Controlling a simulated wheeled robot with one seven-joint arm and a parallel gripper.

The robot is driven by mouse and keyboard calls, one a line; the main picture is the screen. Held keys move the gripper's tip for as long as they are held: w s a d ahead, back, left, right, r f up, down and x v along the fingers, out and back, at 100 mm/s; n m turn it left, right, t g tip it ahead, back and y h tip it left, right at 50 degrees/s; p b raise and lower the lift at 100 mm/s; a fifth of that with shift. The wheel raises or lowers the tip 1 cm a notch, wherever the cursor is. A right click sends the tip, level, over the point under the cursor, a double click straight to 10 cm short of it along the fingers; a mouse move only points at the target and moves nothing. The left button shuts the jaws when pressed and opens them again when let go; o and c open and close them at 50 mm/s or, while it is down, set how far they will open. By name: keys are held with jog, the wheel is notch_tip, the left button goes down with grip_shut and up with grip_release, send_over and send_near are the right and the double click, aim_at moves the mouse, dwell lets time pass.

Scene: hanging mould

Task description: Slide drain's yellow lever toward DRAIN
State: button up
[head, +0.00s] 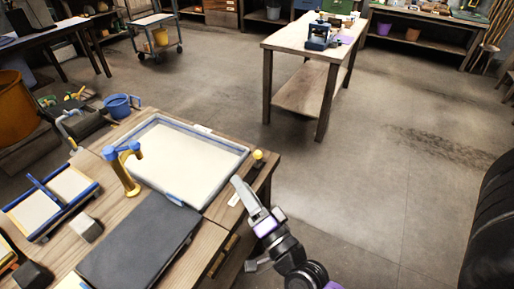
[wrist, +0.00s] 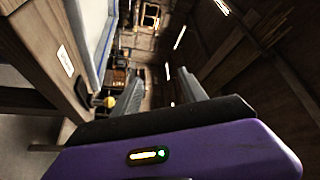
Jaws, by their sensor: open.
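The yellow lever (head: 258,156) is a small round yellow knob on a dark base, at the right edge of the wooden bench beside the blue-rimmed vat (head: 245,152). The knob also shows in the wrist view (wrist: 110,101), partly near the left finger. A white label (head: 234,199) lies on the bench edge nearer me, and another (head: 203,128) is on the far rim; their writing is too small to read. My gripper (head: 240,184) is open and empty, past the bench's right edge and nearer me than the knob. It appears apart from the knob.
A dark flat board (head: 140,243) lies on the bench in front of the vat. A yellow and blue post (head: 124,170) stands at the vat's left. A second wooden table (head: 290,42) stands farther back. The floor right of the bench is clear.

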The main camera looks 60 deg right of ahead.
aim_at(259, 158)
jog(key=w+d+f+m+g+h, duration=0.1)
jog(key=w+d+m+g+h, duration=0.1)
jog(key=d+m, duration=0.3)
jog(key=w+d+f+m+g+h, duration=0.1)
jog(key=d+f+m+g+h, duration=0.1)
jog(key=d+m, duration=0.3)
jog(key=w+d+f+m+g+h, duration=0.1)
jog(key=d+m, duration=0.3)
jog(key=m, duration=0.7)
jog(key=shift+w+d+f+g+h, duration=0.4)
jog(key=shift+w+f+g, duration=0.3)
jog(key=shift+w+f, duration=0.1)
jog(key=f+m, duration=0.1)
jog(key=s+f+m+g, duration=0.1)
jog(key=m, duration=0.1)
jog(key=f+m, duration=0.1)
jog(key=shift+s+d+f, duration=0.1)
jog(key=shift+s+d, duration=0.05)
jog(key=shift+d, duration=0.25)
jog(key=shift+m, duration=0.6)
jog(key=shift+d, duration=0.4)
jog(key=shift+p+x, duration=0.35)
jog(key=shift+x, duration=3.2)
jog(key=shift+a+f, duration=0.1)
grip_shut()
